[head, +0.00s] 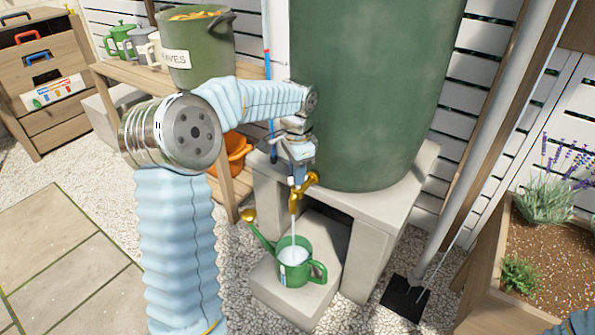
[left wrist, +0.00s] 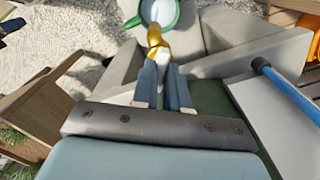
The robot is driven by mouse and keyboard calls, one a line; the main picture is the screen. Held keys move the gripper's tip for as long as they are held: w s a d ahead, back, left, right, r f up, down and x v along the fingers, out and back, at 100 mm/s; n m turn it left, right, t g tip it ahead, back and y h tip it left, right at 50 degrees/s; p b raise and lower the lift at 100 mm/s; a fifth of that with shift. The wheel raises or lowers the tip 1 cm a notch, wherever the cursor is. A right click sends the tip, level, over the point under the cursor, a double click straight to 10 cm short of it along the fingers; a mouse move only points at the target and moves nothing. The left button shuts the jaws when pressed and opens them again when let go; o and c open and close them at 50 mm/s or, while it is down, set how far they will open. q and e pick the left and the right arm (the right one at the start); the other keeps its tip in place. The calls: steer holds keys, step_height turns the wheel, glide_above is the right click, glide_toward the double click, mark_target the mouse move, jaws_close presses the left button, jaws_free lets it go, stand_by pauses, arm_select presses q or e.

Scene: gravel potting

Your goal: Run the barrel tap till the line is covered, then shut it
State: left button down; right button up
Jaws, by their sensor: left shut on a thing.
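The brass tap (head: 304,190) is on the lower front of the green water barrel (head: 370,90). My left gripper (head: 298,172) is at the tap from above, its fingers shut on the tap's handle. In the left wrist view the brass tap (left wrist: 155,42) shows just past the blue fingertips (left wrist: 165,70). A pale stream runs from the spout into the green watering can (head: 294,268), which stands upright under the tap. Pale water shows in its opening, also in the left wrist view (left wrist: 160,10). I cannot make out the line inside the can. My right gripper is out of view.
The can stands on a low concrete block (head: 270,290), below the slab stand (head: 385,205) that bears the barrel. A wooden shelf (head: 130,80) with a green bucket (head: 195,55) is at the left. A planter (head: 550,240) and downpipe (head: 480,150) are at the right.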

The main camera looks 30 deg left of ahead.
arm_select(q)
steer(key=m+p, duration=0.1)
steer(key=m, duration=0.1)
steer(key=m+p, duration=0.2)
steer(key=shift+r+m, duration=0.2)
steer(key=shift+m, duration=0.2)
steer(key=m+p, duration=0.2)
steer(key=m, duration=0.1)
steer(key=shift+f+m+p, duration=0.1)
steer(key=shift+m+p, duration=0.55)
steer(key=shift+m, duration=1.35)
steer(key=c, duration=1.1)
jaws_free()
steer(key=shift+c, duration=0.2)
step_height(320, 180, up, 14)
steer(key=shift+f, duration=0.15)
